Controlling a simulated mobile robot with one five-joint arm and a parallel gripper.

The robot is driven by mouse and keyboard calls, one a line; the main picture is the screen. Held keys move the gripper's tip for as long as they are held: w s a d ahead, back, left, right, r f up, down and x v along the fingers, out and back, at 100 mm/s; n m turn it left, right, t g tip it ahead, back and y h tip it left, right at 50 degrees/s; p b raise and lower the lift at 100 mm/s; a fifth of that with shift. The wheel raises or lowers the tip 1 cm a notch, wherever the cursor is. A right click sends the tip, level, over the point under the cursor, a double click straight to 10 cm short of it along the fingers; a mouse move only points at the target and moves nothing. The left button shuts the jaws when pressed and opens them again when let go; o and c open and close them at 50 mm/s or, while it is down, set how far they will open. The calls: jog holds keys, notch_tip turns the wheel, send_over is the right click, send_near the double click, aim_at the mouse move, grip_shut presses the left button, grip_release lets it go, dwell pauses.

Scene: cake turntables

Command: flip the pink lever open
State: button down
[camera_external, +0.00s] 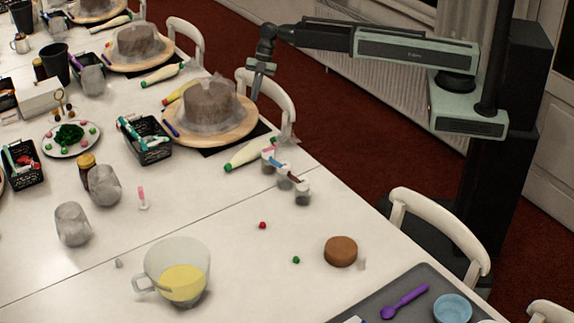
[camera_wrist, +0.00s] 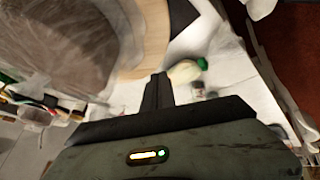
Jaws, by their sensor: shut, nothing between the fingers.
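Several small jars with coloured levers or lids stand in a short row near the table's right edge in the external view. The one at the far end looks pinkish (camera_external: 268,151); beside it are a blue one (camera_external: 281,163) and a dark reddish one (camera_external: 294,177). They are too small to tell how each lever sits. My gripper (camera_external: 256,92) is shut and empty, above the table beside the nearest cake and apart from the jars. In the wrist view my closed fingers (camera_wrist: 159,76) point toward a green-tipped piping bag (camera_wrist: 186,71). Small blurred jar shapes (camera_wrist: 203,93) show just right of the fingers.
A wrapped brown cake (camera_external: 208,103) on a wooden turntable (camera_external: 240,131) stands just left of my gripper. The piping bag (camera_external: 249,154) lies between turntable and jars. A white chair (camera_external: 273,92) is close behind.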

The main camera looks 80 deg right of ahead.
jog(key=s+a+r+n+g+h+p, duration=0.2)
jog(key=s+a+n, duration=0.2)
jog(key=a, duration=0.7)
jog(key=s+a+r+n+g+h+p, duration=0.1)
jog(key=s+a+r+n+g+p, duration=0.1)
jog(key=s+a+n, duration=0.3)
jog(key=s+a+r+p, duration=0.1)
jog(key=s+a, duration=0.3)
jog(key=a, duration=0.2)
jog(key=shift+a+g+h, duration=0.25)
jog(key=shift+g+h, duration=0.15)
jog(key=shift+s+r, duration=0.1)
jog(key=b+x, duration=1)
jog(key=x, duration=0.1)
jog(key=w+d, duration=0.1)
jog(key=w+d+r+p, duration=0.1)
jog(key=w, duration=0.1)
jog(key=shift+w+d, duration=0.2)
jog(key=shift+d, duration=0.05)
